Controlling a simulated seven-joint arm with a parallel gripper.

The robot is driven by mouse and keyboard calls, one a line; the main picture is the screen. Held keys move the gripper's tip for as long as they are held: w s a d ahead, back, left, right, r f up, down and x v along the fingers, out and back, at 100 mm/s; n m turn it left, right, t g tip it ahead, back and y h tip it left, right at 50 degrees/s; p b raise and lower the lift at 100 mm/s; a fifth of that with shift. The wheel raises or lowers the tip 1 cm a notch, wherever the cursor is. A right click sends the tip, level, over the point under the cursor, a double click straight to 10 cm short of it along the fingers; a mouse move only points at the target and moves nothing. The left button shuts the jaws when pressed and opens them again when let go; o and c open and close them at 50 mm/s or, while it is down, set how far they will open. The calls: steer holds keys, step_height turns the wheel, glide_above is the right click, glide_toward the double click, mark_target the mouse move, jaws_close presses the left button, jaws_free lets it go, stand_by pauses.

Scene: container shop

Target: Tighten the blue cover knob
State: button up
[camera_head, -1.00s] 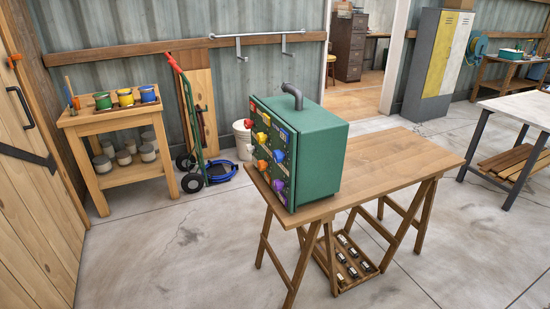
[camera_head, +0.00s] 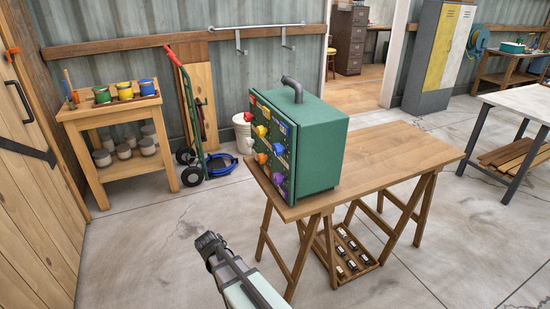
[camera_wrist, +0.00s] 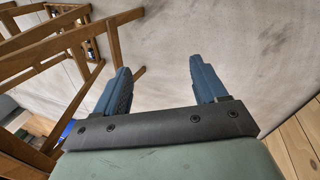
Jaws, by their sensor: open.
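The green box (camera_head: 318,155) stands on the wooden table, its panel of coloured knobs facing left. The blue cover knob (camera_head: 278,150) sits on that panel, right of an orange knob and above a purple one. Its exact turn is too small to tell. My gripper (camera_wrist: 158,65) is open and empty in the wrist view, its two blue fingers apart over the floor. In the head view my arm rises from the bottom edge, in front of and below the box, apart from the knob. The box's panel is not in the wrist view.
The wooden table (camera_head: 410,160) has free top to the right of the box; its trestle legs also show in the wrist view. A tray (camera_head: 345,252) of small items is below. A hand truck (camera_head: 188,110) and shelf with paint pots (camera_head: 110,108) stand behind left.

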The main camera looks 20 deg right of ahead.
steer(key=w+d+r+n+t+h, duration=0.1)
steer(key=w+r+t+h, duration=0.1)
steer(key=w+r, duration=0.65)
steer(key=n+g+h, duration=0.2)
steer(key=n+h, duration=0.7)
steer(key=h, duration=0.4)
glide_toward(274, 150)
steer(key=w+a, duration=0.1)
steer(key=a, duration=0.3)
steer(key=d+n, duration=0.1)
steer(key=d, duration=0.3)
steer(key=d+n, duration=0.1)
steer(key=d, duration=0.4)
steer(key=d+n, duration=0.1)
steer(key=d, duration=0.4)
steer(key=shift+s+d+f+g, duration=0.1)
steer(key=shift+s+d+g, duration=0.05)
steer(key=shift+s+g, duration=0.25)
steer(key=shift+c, duration=0.4)
